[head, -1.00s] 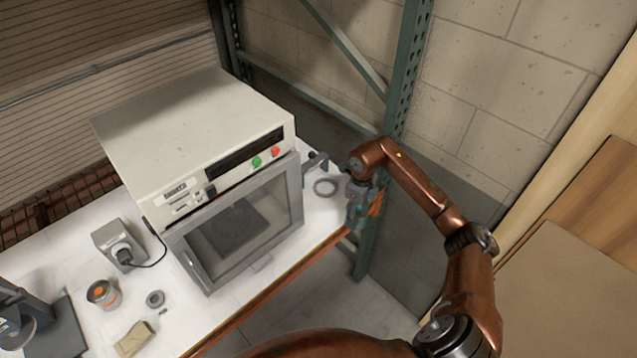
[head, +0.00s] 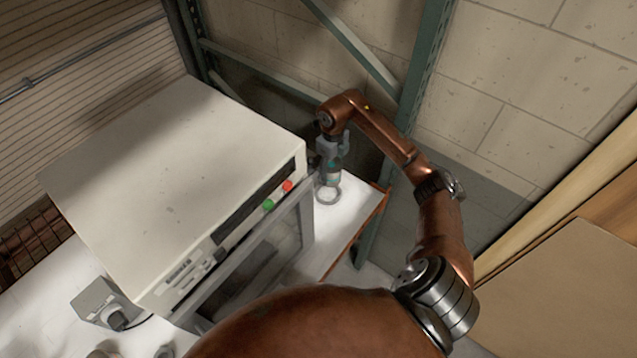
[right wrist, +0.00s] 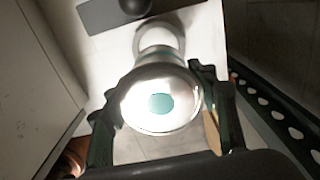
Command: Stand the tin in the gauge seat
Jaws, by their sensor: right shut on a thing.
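The tin (right wrist: 135,112) is a shiny silver can with a teal spot on the end facing the right wrist camera. My right gripper (right wrist: 160,98) is shut on it, one dark finger on each side. In the head view the right gripper (head: 330,158) points down at the bench's far right end, with the teal-marked tin (head: 334,172) below it. A pale grey ring, apparently the gauge seat (head: 328,197), lies on the white bench just below the tin. The ring (right wrist: 160,31) also shows beyond the tin in the right wrist view, partly hidden. I cannot tell whether they touch.
A large white oven (head: 170,180) with green and red buttons stands close left of the gripper. A dark grey part with a round knob (right wrist: 134,6) is beside the ring. The bench edge (head: 352,238) and a green rack post (head: 412,120) are to the right.

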